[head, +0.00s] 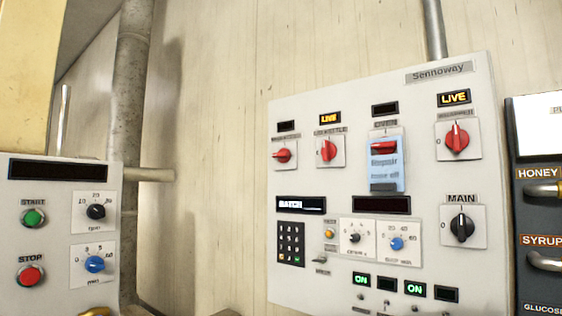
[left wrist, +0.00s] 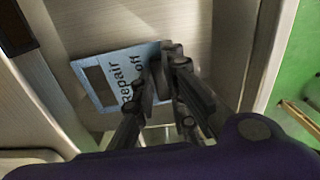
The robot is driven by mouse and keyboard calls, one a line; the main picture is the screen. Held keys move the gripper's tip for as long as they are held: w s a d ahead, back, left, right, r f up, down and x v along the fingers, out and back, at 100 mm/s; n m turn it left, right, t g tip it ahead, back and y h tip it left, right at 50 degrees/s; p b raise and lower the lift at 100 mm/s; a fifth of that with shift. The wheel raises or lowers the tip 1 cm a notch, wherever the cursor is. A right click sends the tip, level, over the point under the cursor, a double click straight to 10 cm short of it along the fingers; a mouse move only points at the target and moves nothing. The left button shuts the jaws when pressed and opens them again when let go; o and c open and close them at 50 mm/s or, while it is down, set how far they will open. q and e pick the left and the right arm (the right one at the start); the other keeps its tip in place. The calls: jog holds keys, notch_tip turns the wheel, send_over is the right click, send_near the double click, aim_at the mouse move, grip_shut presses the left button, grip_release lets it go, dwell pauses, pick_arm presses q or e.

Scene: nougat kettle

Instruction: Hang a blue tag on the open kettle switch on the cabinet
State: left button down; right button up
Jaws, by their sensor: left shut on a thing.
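In the left wrist view my left gripper (left wrist: 168,62) is shut on the right edge of a blue tag (left wrist: 104,82) printed "Repair" and "off", with a dark slot. A second blue tag (head: 386,172) hangs on the third red switch (head: 382,147) of the white cabinet (head: 300,112) in the head view. That switch's handle lies level under a dark lamp. The leftmost red switch (head: 283,155) also lies level under a dark lamp. The second (head: 328,150) and fourth (head: 457,139) red switches stand upright under lit "LIVE" lamps. Their labels are blurred. My right gripper is in neither view.
A control box with START and STOP buttons (head: 32,276) is at the left, beside a grey pipe (head: 131,80). A dark panel with honey and syrup handles (head: 543,189) adjoins the right. The black MAIN switch (head: 462,226) sits lower right. A green surface (left wrist: 300,70) borders the wrist view.

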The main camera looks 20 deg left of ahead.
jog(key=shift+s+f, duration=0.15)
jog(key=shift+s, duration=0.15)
